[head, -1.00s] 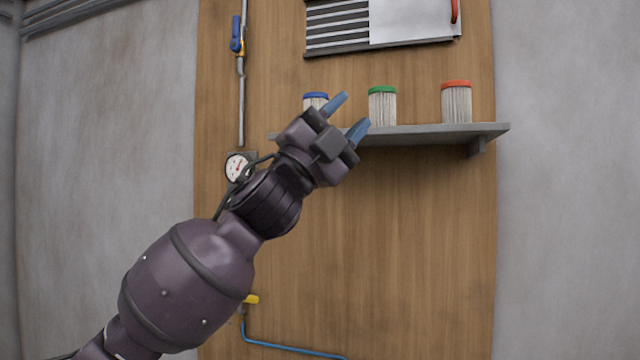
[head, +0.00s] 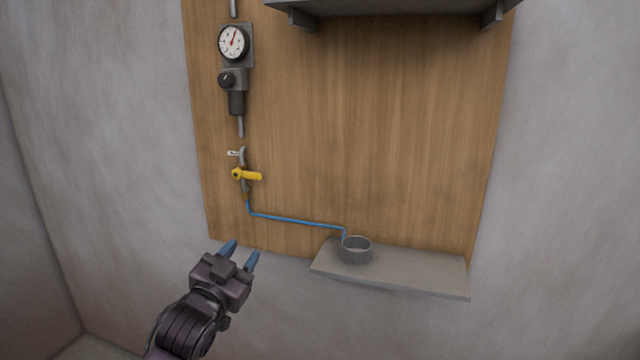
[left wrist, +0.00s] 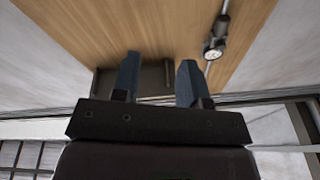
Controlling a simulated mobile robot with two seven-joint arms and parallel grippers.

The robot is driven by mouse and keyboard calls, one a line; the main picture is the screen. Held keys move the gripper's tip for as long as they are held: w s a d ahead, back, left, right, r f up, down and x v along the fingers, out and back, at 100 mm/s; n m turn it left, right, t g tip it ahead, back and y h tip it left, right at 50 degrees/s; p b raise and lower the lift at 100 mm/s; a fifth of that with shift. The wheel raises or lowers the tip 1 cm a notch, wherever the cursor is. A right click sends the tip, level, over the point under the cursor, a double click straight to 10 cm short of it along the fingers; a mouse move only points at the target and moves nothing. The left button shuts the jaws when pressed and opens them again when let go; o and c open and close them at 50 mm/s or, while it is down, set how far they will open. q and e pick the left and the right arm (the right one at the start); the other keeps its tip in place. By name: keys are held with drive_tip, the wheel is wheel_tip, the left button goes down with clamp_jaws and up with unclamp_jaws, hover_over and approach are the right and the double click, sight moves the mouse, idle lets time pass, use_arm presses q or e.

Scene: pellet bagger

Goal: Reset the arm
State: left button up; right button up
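My left gripper (head: 240,256) is in the lower left of the head view, with its two blue fingertips apart and nothing between them. It is in front of the wall, left of the lower shelf and below the yellow valve handle. The left wrist view also shows the left gripper (left wrist: 158,80) open and empty, its fingers directed at the wooden panel. My right gripper is in neither view.
A wooden panel (head: 390,130) carries a gauge (head: 232,42), a yellow valve handle (head: 247,175) and a blue pipe (head: 295,219). A grey cup (head: 356,250) stands on the lower shelf (head: 420,274). The upper shelf (head: 400,6) shows at the top. The space around the gripper is free.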

use_arm(q)
drive_tip(key=s+a+f+n+g+y, duration=0.2)
drive_tip(key=s+a+f, duration=0.2)
drive_tip(key=s+f, duration=0.6)
drive_tip(key=s+a+f+n+g+y, duration=0.2)
drive_tip(key=s+a+f+g, duration=0.1)
drive_tip(key=s+f, duration=0.7)
drive_tip(key=s+a+f+n+g+y, duration=0.2)
drive_tip(key=s+a+f, duration=0.4)
drive_tip(key=s+f, duration=0.4)
wheel_tip(320, 180, down, 5)
drive_tip(key=shift+r+n+g+y, duration=0.1)
drive_tip(key=shift+n+g+y, duration=0.2)
drive_tip(key=shift+g, duration=0.1)
drive_tip(key=shift+s, duration=0.1)
